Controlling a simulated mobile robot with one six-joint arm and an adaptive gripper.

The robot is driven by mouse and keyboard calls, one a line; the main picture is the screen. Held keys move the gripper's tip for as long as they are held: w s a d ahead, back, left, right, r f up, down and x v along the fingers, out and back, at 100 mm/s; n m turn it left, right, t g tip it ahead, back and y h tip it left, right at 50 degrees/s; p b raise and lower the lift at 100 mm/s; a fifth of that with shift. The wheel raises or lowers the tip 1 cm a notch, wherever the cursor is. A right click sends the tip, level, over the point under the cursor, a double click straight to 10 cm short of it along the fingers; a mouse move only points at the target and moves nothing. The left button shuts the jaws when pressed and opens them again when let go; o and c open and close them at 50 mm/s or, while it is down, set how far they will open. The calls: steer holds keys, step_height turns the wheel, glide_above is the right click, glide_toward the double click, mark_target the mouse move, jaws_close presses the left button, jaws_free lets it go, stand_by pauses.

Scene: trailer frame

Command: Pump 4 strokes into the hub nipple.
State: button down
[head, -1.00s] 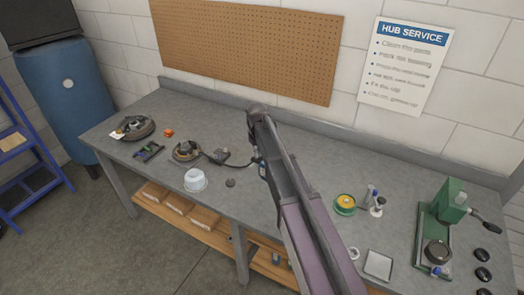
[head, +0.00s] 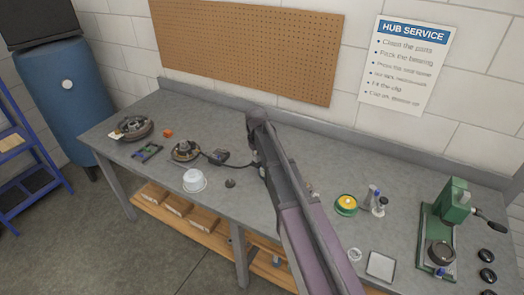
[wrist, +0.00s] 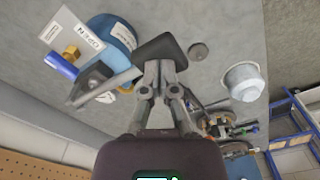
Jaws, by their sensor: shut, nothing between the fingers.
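The nipple is too small to make out. The head view hides the fingertips.
A white cup (head: 194,181) and a small dark knob (head: 230,183) stand in front of the hub. Another round hub part (head: 131,128) lies at the far left. A yellow-green tin (head: 346,204) and a green press (head: 441,225) stand on the right. A pegboard wall is behind.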

mark_target(257, 164)
steer(key=shift+f, duration=0.1)
steer(key=shift+f+b, duration=1.1)
steer(key=shift+b, duration=0.15)
steer(key=shift+f, duration=0.1)
steer(key=shift+f+b, duration=0.3)
steer(key=shift+b, duration=0.1)
steer(key=shift+r, duration=0.2)
step_height(257, 164, up, 13)
steer(key=w+p, duration=0.1)
steer(key=p, duration=1.2)
steer(key=shift+d, duration=0.35)
steer(key=shift+f, duration=0.2)
